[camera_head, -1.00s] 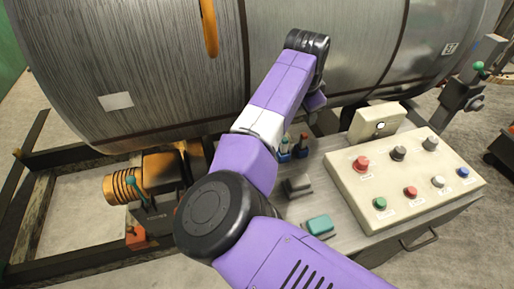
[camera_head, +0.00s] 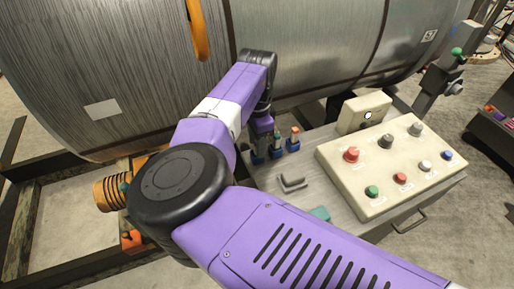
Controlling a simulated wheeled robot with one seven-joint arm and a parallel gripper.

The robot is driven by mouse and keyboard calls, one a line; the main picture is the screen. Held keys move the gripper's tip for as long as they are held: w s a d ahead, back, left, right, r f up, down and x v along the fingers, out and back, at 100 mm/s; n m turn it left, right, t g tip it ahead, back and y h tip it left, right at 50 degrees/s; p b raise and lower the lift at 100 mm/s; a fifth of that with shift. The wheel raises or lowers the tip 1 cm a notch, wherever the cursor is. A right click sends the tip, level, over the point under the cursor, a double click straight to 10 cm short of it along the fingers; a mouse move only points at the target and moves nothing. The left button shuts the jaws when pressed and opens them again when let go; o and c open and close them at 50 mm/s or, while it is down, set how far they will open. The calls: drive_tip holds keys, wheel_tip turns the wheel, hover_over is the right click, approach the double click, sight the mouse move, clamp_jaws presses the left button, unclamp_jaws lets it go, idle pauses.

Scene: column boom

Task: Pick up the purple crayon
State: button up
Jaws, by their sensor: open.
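I cannot make out a purple crayon for certain. A small purple item (camera_head: 489,109) lies beside orange ones on a dark cart at the right edge, too small to identify. My gripper (camera_head: 262,135) hangs from the far end of my purple arm, just above and beside the small blue holders (camera_head: 278,153) on the bench. It is open, though its fingers are hard to see. An orange-tipped stick (camera_head: 294,135) and a green-tipped stick (camera_head: 277,138) stand upright in the holders. My arm hides part of the bench.
A large metal drum (camera_head: 120,65) stands behind the bench. A beige control box (camera_head: 388,165) with several coloured buttons fills the bench's right side. A grey angled piece (camera_head: 291,183) and a teal block (camera_head: 319,214) lie in front. The dark cart (camera_head: 495,135) stands at the far right.

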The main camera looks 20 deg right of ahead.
drive_tip(key=shift+f, duration=0.15)
clamp_jaws()
